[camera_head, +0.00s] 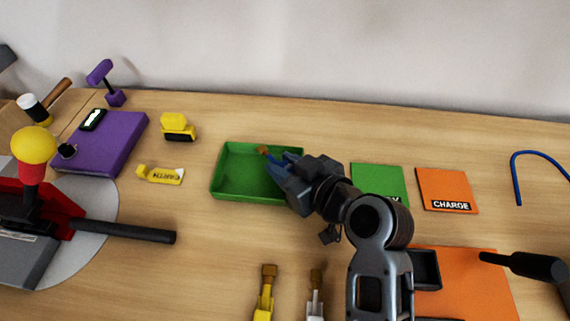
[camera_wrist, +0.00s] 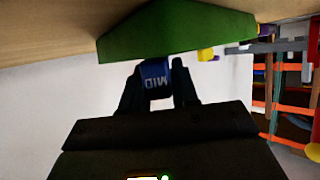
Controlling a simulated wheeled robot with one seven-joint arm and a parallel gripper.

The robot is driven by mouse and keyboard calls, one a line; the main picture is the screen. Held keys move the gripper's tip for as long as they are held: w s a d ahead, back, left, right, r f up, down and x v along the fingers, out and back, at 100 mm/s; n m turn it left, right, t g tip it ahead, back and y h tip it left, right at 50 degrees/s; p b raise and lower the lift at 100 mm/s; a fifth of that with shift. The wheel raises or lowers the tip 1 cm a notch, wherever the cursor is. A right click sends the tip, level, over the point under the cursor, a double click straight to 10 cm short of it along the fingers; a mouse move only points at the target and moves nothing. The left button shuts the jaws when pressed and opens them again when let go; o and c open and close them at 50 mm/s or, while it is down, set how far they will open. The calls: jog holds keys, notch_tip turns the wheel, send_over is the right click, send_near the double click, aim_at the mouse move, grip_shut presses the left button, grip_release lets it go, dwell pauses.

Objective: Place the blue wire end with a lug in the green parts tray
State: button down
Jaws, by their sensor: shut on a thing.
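The green parts tray (camera_head: 232,185) lies on the table, left of centre in the head view. My gripper (camera_head: 280,166) reaches over its right part from the right. It is shut on the blue wire end (camera_wrist: 154,79), which carries the letters "MID" in the wrist view. The brownish lug (camera_head: 263,150) shows past the fingertips, near the tray's back wall in the head view. The green tray (camera_wrist: 150,40) fills the upper middle of the wrist view. I cannot tell whether the wire end touches the tray floor. My fingers hide part of it.
Yellow (camera_head: 266,295) and white (camera_head: 315,295) wire ends with lugs lie in front of the tray. A yellow tag (camera_head: 160,175) and a purple box (camera_head: 103,145) are at left. Green (camera_head: 378,180) and orange "CHARGE" (camera_head: 446,188) cards lie right. A black bar (camera_head: 125,231) reaches in from the left.

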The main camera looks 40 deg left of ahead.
jog(key=shift+f, duration=0.2)
jog(key=c, duration=0.8)
grip_release()
jog(key=shift+f, duration=0.2)
jog(key=shift+c, duration=0.2)
jog(key=shift+r+p, duration=0.5)
jog(key=shift+r, duration=0.05)
jog(key=b+v, duration=0.1)
jog(key=v, duration=0.6)
jog(key=shift+d+r, duration=0.2)
jog(key=shift+r, duration=0.15)
